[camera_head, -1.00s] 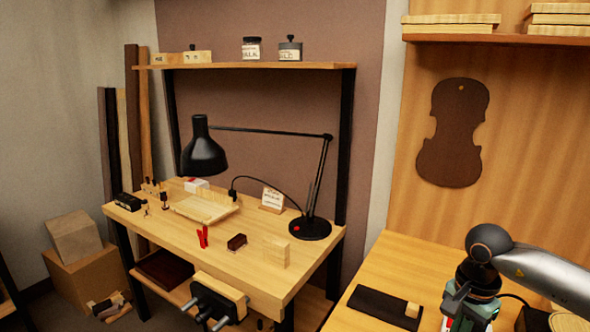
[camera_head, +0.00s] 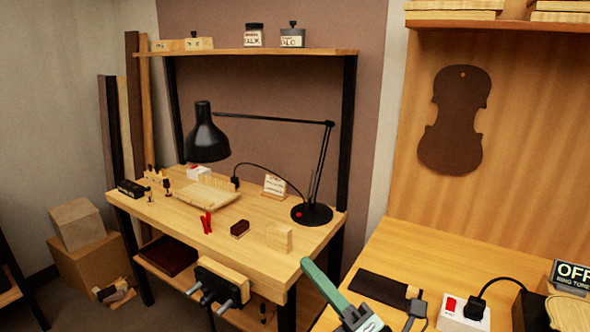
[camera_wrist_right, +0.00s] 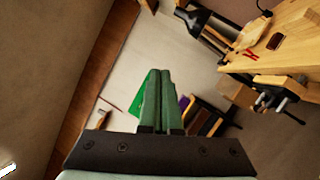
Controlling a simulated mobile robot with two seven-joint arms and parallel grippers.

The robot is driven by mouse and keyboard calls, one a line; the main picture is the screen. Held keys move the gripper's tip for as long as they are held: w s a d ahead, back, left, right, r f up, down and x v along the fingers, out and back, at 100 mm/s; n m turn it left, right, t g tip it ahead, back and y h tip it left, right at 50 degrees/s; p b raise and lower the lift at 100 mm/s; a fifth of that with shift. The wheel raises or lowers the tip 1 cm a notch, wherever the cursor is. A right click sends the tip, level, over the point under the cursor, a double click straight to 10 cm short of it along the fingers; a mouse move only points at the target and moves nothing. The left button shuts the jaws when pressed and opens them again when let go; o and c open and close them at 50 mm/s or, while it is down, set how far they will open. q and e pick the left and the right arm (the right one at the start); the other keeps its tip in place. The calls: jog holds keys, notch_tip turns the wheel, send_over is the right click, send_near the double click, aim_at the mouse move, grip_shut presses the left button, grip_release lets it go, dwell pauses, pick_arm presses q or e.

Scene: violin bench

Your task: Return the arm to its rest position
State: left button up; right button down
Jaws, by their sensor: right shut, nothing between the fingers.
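My right gripper (camera_head: 311,270) shows at the bottom centre of the head view, in front of the front edge of the right bench. Its green fingers point up and to the left. In the right wrist view the two green fingers (camera_wrist_right: 158,78) lie together, shut with nothing between them. My left gripper is in neither view.
The right bench (camera_head: 425,260) holds a dark strip (camera_head: 378,288), a white box with a red switch (camera_head: 463,313) and an OFF sign (camera_head: 572,275). The left workbench (camera_head: 180,213) carries a black lamp (camera_head: 206,140) and a front vise (camera_head: 218,284). Floor shows between.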

jog(key=s+d+f+m+g+h, duration=0.3)
jog(key=d+f+m+h, duration=1.2)
jog(key=m, duration=0.5)
jog(key=s+d+f+m+g+y, duration=0.15)
jog(key=s+f+m+g, duration=0.3)
jog(key=s+f, duration=0.45)
jog(key=s+d+f+m+g, duration=0.2)
jog(key=s+f+m+g, duration=0.3)
jog(key=s, duration=0.6)
jog(key=w+a+f+n+t+y, duration=0.1)
jog(key=w+a+f+t, duration=0.1)
jog(key=f, duration=0.3)
jog(key=w+a+f+t, duration=0.1)
jog(key=a+f+t, duration=0.1)
jog(key=f, duration=0.4)
jog(key=shift+w+a+f+n+t+y, duration=0.3)
jog(key=shift+w+a+n+t+y, duration=0.05)
jog(key=shift+w+t, duration=0.1)
